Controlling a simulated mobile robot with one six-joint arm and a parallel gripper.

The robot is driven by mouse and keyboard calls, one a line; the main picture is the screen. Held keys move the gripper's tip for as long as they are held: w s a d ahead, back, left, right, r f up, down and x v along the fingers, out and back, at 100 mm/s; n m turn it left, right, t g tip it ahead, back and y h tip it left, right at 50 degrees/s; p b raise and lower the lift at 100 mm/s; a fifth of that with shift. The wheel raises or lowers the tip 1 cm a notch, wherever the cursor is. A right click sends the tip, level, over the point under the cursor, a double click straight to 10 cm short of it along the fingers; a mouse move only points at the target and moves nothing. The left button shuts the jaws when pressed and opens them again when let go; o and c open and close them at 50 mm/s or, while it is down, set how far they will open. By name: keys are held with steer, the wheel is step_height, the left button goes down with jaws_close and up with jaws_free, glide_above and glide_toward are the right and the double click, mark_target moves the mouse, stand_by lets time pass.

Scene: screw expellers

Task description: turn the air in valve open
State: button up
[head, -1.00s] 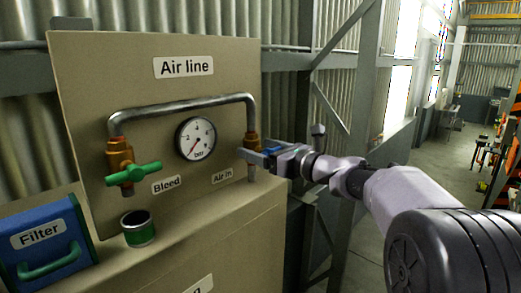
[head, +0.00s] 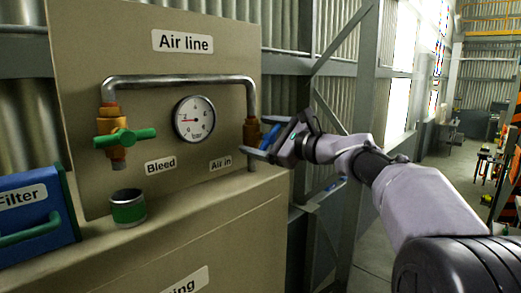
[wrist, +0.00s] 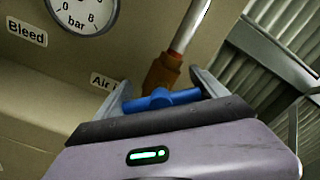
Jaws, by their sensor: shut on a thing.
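The air in valve has a brass body (head: 251,132) on the right leg of the pipe, above the "Air in" label (head: 221,163). Its blue handle (head: 269,137) stands tilted, close to upright, in the head view. The blue handle (wrist: 162,98) also shows in the wrist view, in front of the brass body (wrist: 163,73). My gripper (head: 257,137) is shut on the blue handle, with one finger near each end. In the wrist view my gripper (wrist: 160,82) hides part of the handle's lower side. The gauge (head: 194,119) needle points left.
The bleed valve's green handle (head: 125,138) lies roughly level at the left. A green-banded cup (head: 128,208) stands on the ledge below it. A blue filter box (head: 35,220) is at the far left. A steel pipe (head: 180,82) arches over the gauge. Open floor lies to the right.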

steer(key=n+b, duration=0.1)
steer(key=n, duration=0.1)
steer(key=n+b, duration=0.1)
steer(key=b, duration=0.1)
steer(key=n+b, duration=0.2)
steer(key=shift+f+n, duration=0.3)
steer(key=shift+s+r+n+b, duration=0.1)
steer(key=shift+n+b, duration=1.3)
steer(key=shift+n, duration=0.8)
steer(key=o, duration=1.3)
steer(key=b+v, duration=0.4)
steer(key=v, duration=1.3)
steer(key=shift+s+d, duration=0.1)
